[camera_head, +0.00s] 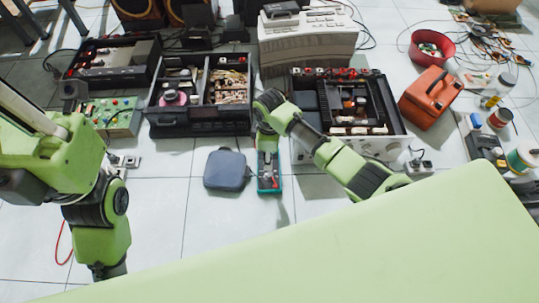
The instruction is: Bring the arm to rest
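My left arm (93,215) comes in from the left and bends down toward the lower left. Its dark end piece (108,270) meets the edge of the large pale green surface in front, and its gripper fingers do not show. My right arm (335,155) reaches from the right toward the middle. Its dark joint (270,103) is in front of the gap between two black open crates. Below that joint is a narrow teal-edged piece (269,178) over the floor; I cannot tell whether it belongs to the arm. No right fingertips can be made out.
Black open crates (200,122) of electronics stand in a row, with a beige machine (307,45) behind. A red basin (414,47), an orange case (430,98) and loose cables are at right. A dark blue pad (225,170) lies on tiles.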

